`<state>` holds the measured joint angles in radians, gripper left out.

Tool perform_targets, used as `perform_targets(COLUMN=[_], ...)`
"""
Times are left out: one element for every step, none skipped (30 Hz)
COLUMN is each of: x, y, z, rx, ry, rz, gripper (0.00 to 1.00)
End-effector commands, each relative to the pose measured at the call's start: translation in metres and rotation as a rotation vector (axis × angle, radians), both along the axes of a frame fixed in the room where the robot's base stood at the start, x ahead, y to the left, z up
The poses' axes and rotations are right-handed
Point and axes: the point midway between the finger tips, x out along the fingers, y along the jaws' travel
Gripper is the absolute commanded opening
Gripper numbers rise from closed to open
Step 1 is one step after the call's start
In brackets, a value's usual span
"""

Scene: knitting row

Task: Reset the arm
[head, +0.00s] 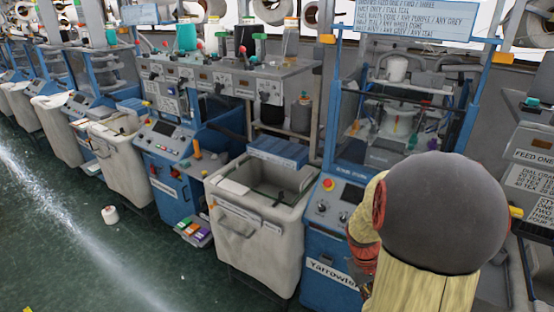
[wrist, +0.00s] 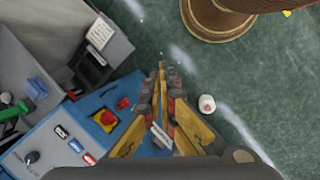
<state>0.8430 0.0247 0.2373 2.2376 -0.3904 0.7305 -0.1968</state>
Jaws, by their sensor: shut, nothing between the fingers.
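My gripper (wrist: 162,70) shows in the wrist view, its yellow and dark fingers shut together with nothing between them. It hangs over the green floor, beside a blue machine panel (wrist: 75,135) with a red knob on a yellow plate. In the head view my arm's grey and yellow links fill the lower right, in front of the blue knitting machine (head: 345,195). The gripper's fingertips cannot be made out there.
A grey-white bin (head: 250,225) stands left of the near machine. More blue machines and bins line the row to the left. A white cone (head: 110,215) lies on the open green floor; a white cone also shows in the wrist view (wrist: 207,104).

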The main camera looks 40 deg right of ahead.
Motion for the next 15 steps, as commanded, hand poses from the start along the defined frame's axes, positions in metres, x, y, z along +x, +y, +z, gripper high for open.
perform_targets(x=[0.014, 0.02, 0.028, 0.033, 0.038, 0.044, 0.048, 0.052, 0.056, 0.059, 0.062, 0.065, 0.066, 0.068, 0.069], y=[0.021, 0.034, 0.051, 0.064, 0.077, 0.094, 0.107, 0.12, 0.138, 0.151, 0.164, 0.18, 0.193, 0.205, 0.22], z=[0.014, 0.021, 0.031, 0.038, 0.045, 0.054, 0.06, 0.066, 0.073, 0.079, 0.084, 0.091, 0.097, 0.102, 0.109], rx=[-0.014, -0.017, -0.02, -0.019, -0.018, -0.016, -0.012, -0.008, -0.001, 0.004, 0.011, 0.02, 0.026, 0.033, 0.041], ry=[-0.039, -0.059, -0.089, -0.111, -0.134, -0.165, -0.189, -0.214, -0.245, -0.27, -0.296, -0.33, -0.355, -0.381, -0.419], rz=[-0.024, -0.042, -0.061, -0.072, -0.081, -0.088, -0.09, -0.09, -0.085, -0.076, -0.065, -0.045, -0.025, -0.003, 0.031], gripper=[0.0, 0.0, 0.0, 0.0, 0.0, 0.0, 0.0, 0.0, 0.0, 0.0, 0.0, 0.0, 0.0, 0.0, 0.0])
